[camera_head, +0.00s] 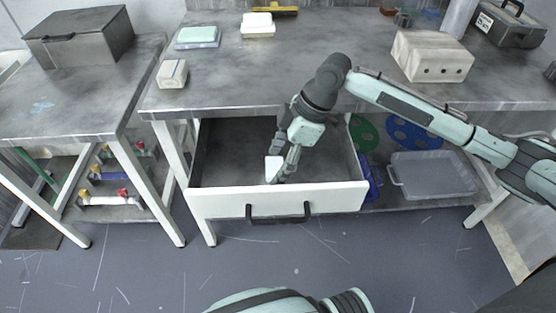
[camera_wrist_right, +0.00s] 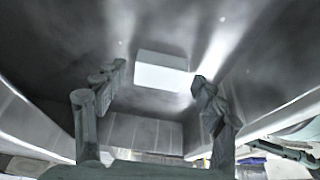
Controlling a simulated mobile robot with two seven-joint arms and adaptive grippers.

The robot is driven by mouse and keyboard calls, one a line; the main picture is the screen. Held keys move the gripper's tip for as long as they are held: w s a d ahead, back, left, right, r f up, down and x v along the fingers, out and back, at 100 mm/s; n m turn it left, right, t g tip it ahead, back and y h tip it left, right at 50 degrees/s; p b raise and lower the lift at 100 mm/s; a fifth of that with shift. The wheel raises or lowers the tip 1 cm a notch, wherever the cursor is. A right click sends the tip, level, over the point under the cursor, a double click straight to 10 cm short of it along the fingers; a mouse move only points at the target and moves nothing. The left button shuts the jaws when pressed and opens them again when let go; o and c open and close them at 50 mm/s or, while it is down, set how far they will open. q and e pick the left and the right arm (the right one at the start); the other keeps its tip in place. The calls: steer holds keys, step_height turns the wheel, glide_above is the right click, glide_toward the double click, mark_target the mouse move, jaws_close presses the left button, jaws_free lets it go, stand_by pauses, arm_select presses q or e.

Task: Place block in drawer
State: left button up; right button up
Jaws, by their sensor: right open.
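The drawer (camera_head: 215,205) of the middle table is pulled open, with a white front and a dark handle. A small white block (camera_head: 273,167) is inside it, near the front; it also shows in the right wrist view (camera_wrist_right: 162,72). My right gripper (camera_head: 282,172) reaches down into the drawer beside the block. In the right wrist view its two fingers are spread, and the block is seen between and beyond their tips, with nothing gripped. The block seems to lie on the drawer floor. My left gripper is not in view.
On the tabletop (camera_head: 300,75) are a small whitish block (camera_head: 172,74), a pale green-lidded box (camera_head: 197,37), a white stack (camera_head: 257,25) and a box with holes (camera_head: 432,57). A clear bin (camera_head: 433,175) sits on the lower shelf. The drawer walls surround my right gripper.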

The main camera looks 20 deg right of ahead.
steer(key=shift+d+r, duration=0.1)
steer(key=shift+r, duration=0.25)
steer(key=v, duration=0.5)
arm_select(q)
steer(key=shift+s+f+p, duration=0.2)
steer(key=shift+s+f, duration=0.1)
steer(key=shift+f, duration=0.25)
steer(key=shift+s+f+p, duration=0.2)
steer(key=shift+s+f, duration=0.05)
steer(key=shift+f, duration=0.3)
arm_select(e)
steer(key=v, duration=0.6)
steer(key=shift+r, duration=0.2)
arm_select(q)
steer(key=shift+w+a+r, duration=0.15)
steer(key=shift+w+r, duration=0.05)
arm_select(e)
steer(key=shift+s+d, duration=0.1)
steer(key=shift+d, duration=0.05)
steer(key=shift+c, duration=0.4)
